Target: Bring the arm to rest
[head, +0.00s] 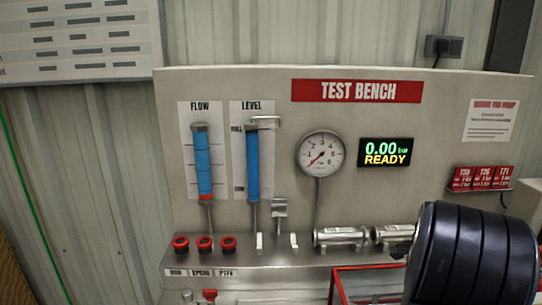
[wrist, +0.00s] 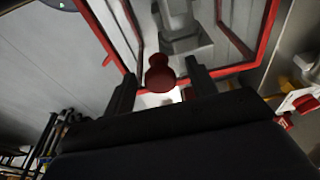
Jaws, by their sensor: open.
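In the wrist view my gripper (wrist: 160,68) is open, with its two black fingers apart. A dark red knob (wrist: 160,76) shows in the gap between the fingers, with space visible on both sides of it. I cannot tell how far beyond the fingertips it is. Nothing is held. In the head view a dark ribbed part of my arm fills the lower right, and the gripper itself is out of sight there.
A red frame (wrist: 268,25) surrounds grey metal parts (wrist: 185,30) beyond the fingers; a red frame (head: 337,285) also shows by my arm. The test bench panel (head: 250,85) carries a gauge (head: 321,154) and a display (head: 385,152) reading 0.00, READY. Metal fittings (head: 341,237) sit on its ledge.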

